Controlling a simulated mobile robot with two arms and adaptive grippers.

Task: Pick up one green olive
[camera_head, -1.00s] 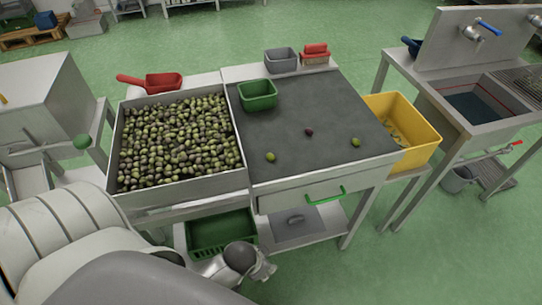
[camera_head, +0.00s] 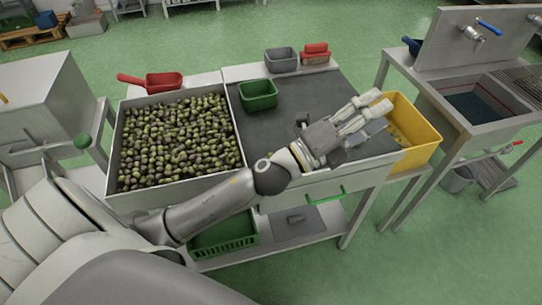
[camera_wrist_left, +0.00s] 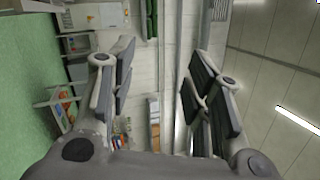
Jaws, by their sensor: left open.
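My left gripper (camera_head: 380,111) is open and empty, above the right part of the dark work mat (camera_head: 290,110). Its fingers point up and right, towards the yellow crate. The left wrist view shows its spread fingers (camera_wrist_left: 160,65) with nothing between them, facing the hall's far wall; no olive shows there. Many green and dark olives (camera_head: 178,140) fill the steel tray (camera_head: 114,150) left of the mat. My right gripper is not in view.
A green bin (camera_head: 259,94) stands at the mat's back left. A red scoop (camera_head: 163,82) lies behind the tray. A yellow crate (camera_head: 426,140) and a sink (camera_head: 478,106) are at right.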

